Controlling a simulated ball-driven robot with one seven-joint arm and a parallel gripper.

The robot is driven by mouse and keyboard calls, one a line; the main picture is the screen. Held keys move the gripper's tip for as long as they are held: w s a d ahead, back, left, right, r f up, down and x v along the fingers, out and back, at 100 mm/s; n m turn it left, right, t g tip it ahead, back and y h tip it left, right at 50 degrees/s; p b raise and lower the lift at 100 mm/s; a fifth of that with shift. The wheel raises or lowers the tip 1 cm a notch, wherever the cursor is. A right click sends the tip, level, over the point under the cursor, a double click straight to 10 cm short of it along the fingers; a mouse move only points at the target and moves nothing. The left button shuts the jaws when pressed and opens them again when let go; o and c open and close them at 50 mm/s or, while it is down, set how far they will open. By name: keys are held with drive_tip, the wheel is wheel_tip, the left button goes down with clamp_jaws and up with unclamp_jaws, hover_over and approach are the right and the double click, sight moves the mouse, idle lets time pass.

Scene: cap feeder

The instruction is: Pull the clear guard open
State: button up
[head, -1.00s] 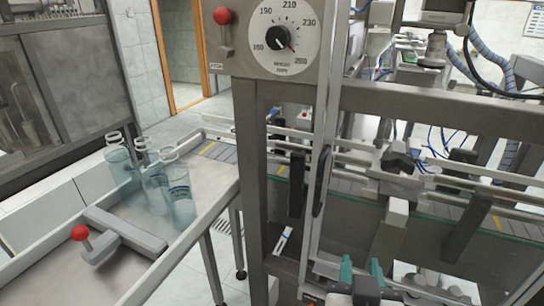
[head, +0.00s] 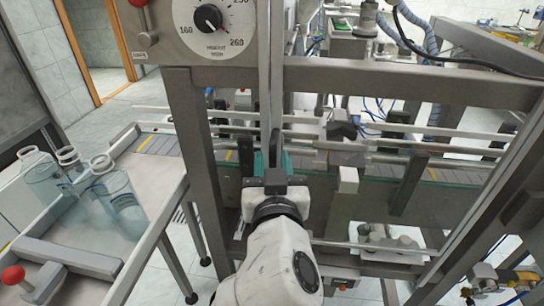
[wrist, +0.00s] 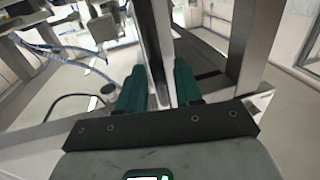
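The clear guard shows mainly as its upright metal edge (head: 265,70) at the machine's front; its see-through panel is hard to make out. A dark upright handle (head: 275,146) is on this edge, its lower part hidden by my gripper. My gripper (head: 272,160) is at the handle with green fingers apart, one on each side of it. In the wrist view, a grey upright bar (wrist: 153,45) runs between the two fingers of my gripper (wrist: 160,85), with gaps beside it. I cannot tell if a finger touches. The guard looks closed, in line with the machine's front.
A dial panel (head: 215,30) hangs at upper left above a thick steel post (head: 198,130). A side table (head: 150,215) at left carries clear cylinders (head: 122,200) and a red-knobbed lever (head: 12,274). A conveyor (head: 400,185) runs behind the guard. A slanted frame post (head: 500,200) stands at right.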

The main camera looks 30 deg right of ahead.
drive_tip(key=shift+w+d, duration=0.15)
drive_tip(key=shift+w, duration=0.2)
clamp_jaws()
idle(0.4)
